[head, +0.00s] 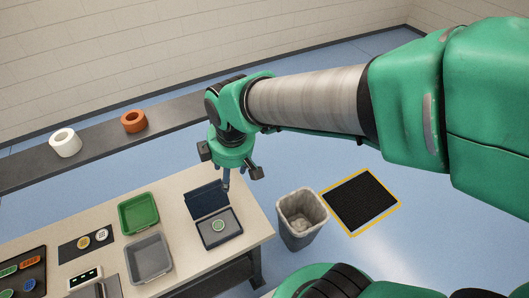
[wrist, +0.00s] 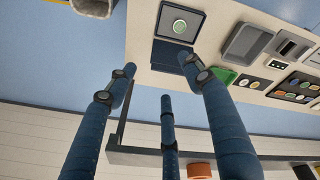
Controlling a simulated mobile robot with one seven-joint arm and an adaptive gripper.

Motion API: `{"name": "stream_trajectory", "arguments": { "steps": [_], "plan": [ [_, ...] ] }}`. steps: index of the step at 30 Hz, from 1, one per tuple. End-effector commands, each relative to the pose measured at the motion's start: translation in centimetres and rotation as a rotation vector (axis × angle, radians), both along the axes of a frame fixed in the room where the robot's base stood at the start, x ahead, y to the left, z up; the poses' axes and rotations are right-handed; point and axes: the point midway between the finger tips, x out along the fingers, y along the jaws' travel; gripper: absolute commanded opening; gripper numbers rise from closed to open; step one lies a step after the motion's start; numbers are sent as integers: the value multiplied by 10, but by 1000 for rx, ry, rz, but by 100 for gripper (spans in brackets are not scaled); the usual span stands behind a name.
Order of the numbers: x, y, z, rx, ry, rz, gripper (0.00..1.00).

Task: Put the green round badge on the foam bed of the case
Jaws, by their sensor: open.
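The open case (head: 237,234) stands near the right end of the table, its dark lid (head: 205,199) raised at the back.
On the table are a green tray (head: 139,198), a grey tray (head: 165,268), a dark mat (head: 70,255) with two badges and a dark tray (head: 41,255) of several badges. A bin (head: 284,225) stands right of the table. A shelf (head: 95,148) with two tape rolls runs behind.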

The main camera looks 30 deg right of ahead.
Motion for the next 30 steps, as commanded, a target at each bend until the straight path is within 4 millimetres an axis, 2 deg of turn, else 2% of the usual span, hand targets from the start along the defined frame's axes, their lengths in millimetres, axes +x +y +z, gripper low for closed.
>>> {"name": "stream_trajectory", "arguments": {
  "steps": [1,6,12,18,30],
  "plan": [
    [-9,-9,21,25,-32,-98,51],
    [-44,-35,73,126,-111,-440,51],
    [-83,-54,110,242,-183,-754,51],
    [-102,-62,123,305,-213,-903,51],
    [-104,-63,123,312,-215,-922,51]
  ]
}}
